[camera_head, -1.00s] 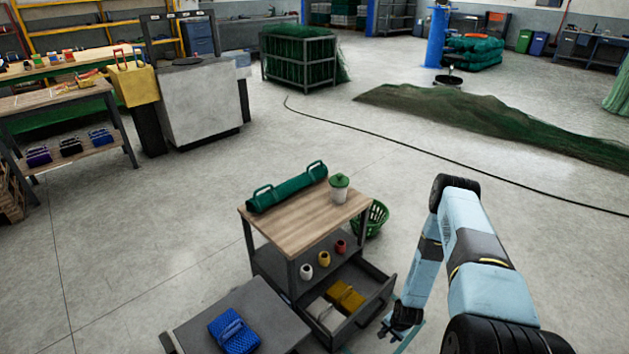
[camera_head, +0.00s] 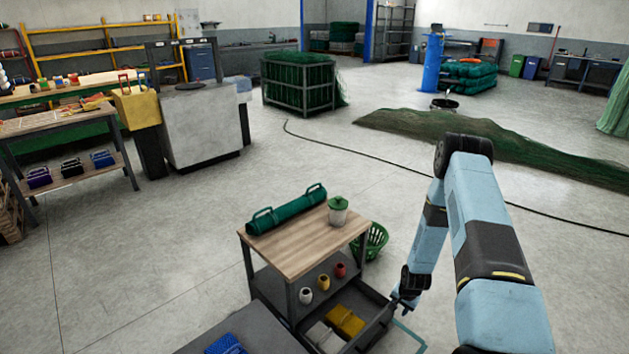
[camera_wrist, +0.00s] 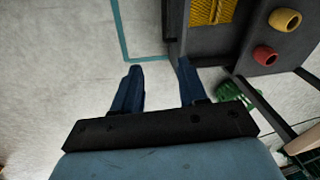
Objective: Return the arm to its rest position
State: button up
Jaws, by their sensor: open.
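My arm (camera_head: 490,240) reaches up and folds down at the right of the head view, blue with dark joints. My gripper (camera_head: 404,306) hangs at its lower end, just right of the trolley's pulled-out drawer (camera_head: 378,326). In the wrist view my gripper (camera_wrist: 158,68) has its two dark blue fingers apart with nothing between them. Bare floor and the drawer's edge lie beyond the fingertips. I cannot tell whether a finger touches the drawer.
The wood-topped trolley (camera_head: 275,251) carries a green roll (camera_head: 287,209) and a lidded pot (camera_head: 338,211). A yellow bundle (camera_head: 345,320) lies in the drawer. A green basket (camera_head: 375,241) stands behind the trolley. A blue bundle (camera_head: 225,345) is at the bottom edge. Open floor lies left.

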jog(key=w+r+n, duration=0.1)
jog(key=w+r, duration=0.2)
jog(key=r, duration=0.9)
jog(key=w+r+n, duration=0.1)
jog(key=w+r, duration=0.2)
jog(key=r, duration=1)
jog(key=s+a+r+n+t+h, duration=0.1)
jog(key=s+r, duration=0.1)
jog(key=r, duration=0.9)
jog(key=s+a+r+n+t, duration=0.1)
jog(key=s+r, duration=0.2)
jog(key=r, duration=0.8)
jog(key=s+a+r+n, duration=0.1)
jog(key=s+a+r, duration=0.1)
jog(key=s+r, duration=0.6)
jog(key=s+a+r+n, duration=0.1)
jog(key=s+a+r, duration=0.1)
jog(key=s+r, duration=0.5)
jog(key=s+a+r, duration=0.1)
jog(key=s+r, duration=0.3)
jog(key=s, duration=0.4)
jog(key=s+a+r+n+t, duration=0.1)
jog(key=s+r, duration=0.4)
jog(key=s, duration=0.4)
jog(key=shift+s+a+n+t, duration=0.15)
jog(key=shift+n+t, duration=0.15)
